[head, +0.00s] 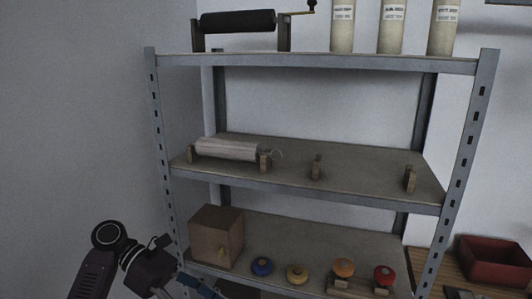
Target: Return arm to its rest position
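My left arm comes in at the lower left, in front of the shelf's left post. Its dark wrist and the start of my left gripper (190,287) show at the bottom edge, below and in front of the wooden box on the lowest visible shelf. The fingertips are not clear, so I cannot tell whether it is open or shut or holds anything. My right arm and gripper are not in view.
A grey metal shelf (320,62) holds a dark roller (237,22), several labelled tubes (392,25), a pale roll (228,149), a wooden box (216,237) and several coloured round pieces (297,274). A red tray (494,262) sits at right. The left wall side looks clear.

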